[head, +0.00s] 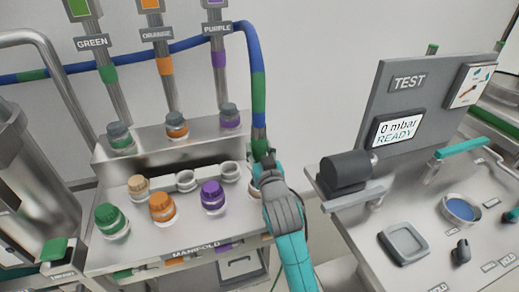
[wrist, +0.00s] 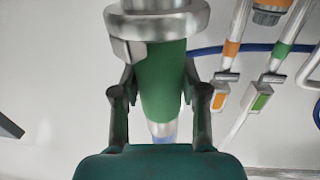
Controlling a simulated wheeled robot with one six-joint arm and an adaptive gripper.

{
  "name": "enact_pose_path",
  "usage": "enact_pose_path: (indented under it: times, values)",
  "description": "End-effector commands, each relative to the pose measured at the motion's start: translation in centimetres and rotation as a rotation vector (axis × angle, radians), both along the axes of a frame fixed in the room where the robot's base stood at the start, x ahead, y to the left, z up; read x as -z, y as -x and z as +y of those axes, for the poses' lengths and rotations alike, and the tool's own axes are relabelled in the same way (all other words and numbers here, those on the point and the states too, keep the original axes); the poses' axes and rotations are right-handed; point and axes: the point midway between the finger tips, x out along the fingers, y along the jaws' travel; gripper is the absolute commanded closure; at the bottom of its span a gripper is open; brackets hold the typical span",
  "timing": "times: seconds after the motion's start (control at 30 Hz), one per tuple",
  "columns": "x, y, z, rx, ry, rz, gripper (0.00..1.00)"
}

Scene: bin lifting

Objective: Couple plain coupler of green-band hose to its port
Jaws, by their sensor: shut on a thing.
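My gripper (head: 262,165) is shut on the green-banded end of the blue hose (head: 251,50), which hangs down into it at the right end of the manifold. In the wrist view, the fingers lie on either side of the green band (wrist: 163,95), with the metal coupler (wrist: 155,28) just beyond it. In the head view the gripper and hand hide most of the coupler. A green-capped fitting (head: 110,218) stands at the front left. Which port matches cannot be told.
The steel manifold (head: 165,245) also carries orange (head: 162,206) and purple (head: 213,196) fittings, a tan one (head: 139,186) and ring holders. A test bench (head: 415,215) stands right, its screen (head: 397,129) reading "0 mbar READY". A black cylinder (head: 346,172) juts from its left edge.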

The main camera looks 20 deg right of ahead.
Motion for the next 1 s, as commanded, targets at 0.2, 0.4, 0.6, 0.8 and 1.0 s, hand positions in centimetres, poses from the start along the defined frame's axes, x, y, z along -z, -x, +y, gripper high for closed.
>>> enact_pose_path:
  times: [0.2,0.4,0.6,0.8,1.0]
  values:
    - [0.8,0.0,-0.1,0.000,0.000,0.001,1.00]
    - [1.6,0.0,-0.2,0.000,0.001,-0.001,1.00]
    - [2.4,0.0,-0.2,0.000,0.001,-0.001,1.00]
    - [2.9,0.0,-0.3,0.000,0.000,-0.001,1.00]
    - [2.9,0.0,-0.2,0.000,0.000,-0.001,1.00]
